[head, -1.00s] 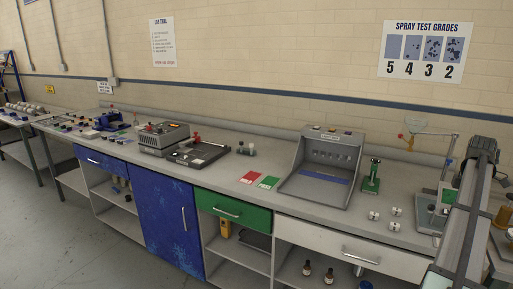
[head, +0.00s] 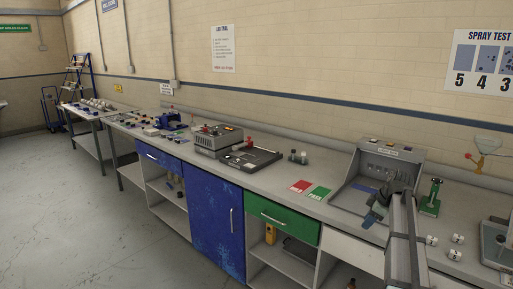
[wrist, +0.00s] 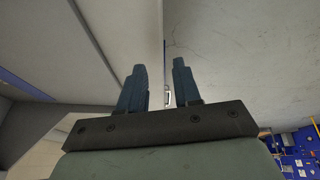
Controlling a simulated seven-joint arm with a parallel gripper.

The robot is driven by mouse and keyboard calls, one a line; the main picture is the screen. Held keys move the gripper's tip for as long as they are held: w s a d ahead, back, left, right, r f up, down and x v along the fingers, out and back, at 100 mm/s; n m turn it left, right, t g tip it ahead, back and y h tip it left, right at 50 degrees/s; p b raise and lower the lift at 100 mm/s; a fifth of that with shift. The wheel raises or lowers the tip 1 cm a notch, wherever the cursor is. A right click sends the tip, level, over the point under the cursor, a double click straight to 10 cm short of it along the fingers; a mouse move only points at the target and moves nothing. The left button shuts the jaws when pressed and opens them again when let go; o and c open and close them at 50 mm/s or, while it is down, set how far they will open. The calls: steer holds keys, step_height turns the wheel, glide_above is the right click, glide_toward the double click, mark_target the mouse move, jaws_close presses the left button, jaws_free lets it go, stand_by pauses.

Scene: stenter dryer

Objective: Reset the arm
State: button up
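My arm (head: 402,235) reaches up from the bottom right of the head view, in front of the long bench. My gripper (head: 372,218) shows at its end as a dark blue shape in front of the grey open-fronted box. In the wrist view my gripper (wrist: 158,80) has its two blue fingers apart, with nothing between them. A white drawer front and grey floor lie behind the fingers there. The arm hides part of the box and of the white drawer in the head view.
The grey box (head: 383,160), a green stand (head: 432,198) and small white pieces (head: 457,239) stand on the bench near my arm. Open floor (head: 90,225) lies at the left.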

steer(key=w+a+f, duration=0.2)
steer(key=a, duration=0.6)
steer(key=s+a+f+m+g, duration=0.15)
steer(key=s+a+f, duration=0.3)
steer(key=f, duration=0.55)
steer(key=s+a+f+m+g, duration=0.15)
steer(key=s+a+f, duration=0.3)
steer(key=f, duration=0.65)
steer(key=s+a+f+m+g, duration=0.15)
steer(key=s+a+f, duration=0.35)
steer(key=f, duration=0.5)
steer(key=s+a+f+m+g, duration=0.1)
steer(key=s+f, duration=0.5)
steer(key=s, duration=0.6)
steer(key=s+a+f+m+g+h, duration=0.1)
steer(key=s+a+f+m+g, duration=0.1)
steer(key=s+f, duration=0.5)
steer(key=s+a+f+m+g+h, duration=0.1)
steer(key=s+a+f, duration=0.4)
steer(key=s, duration=1.4)
steer(key=shift+a+f+m+g, duration=0.15)
steer(key=shift+f+m+g, duration=0.65)
steer(key=shift+m, duration=0.35)
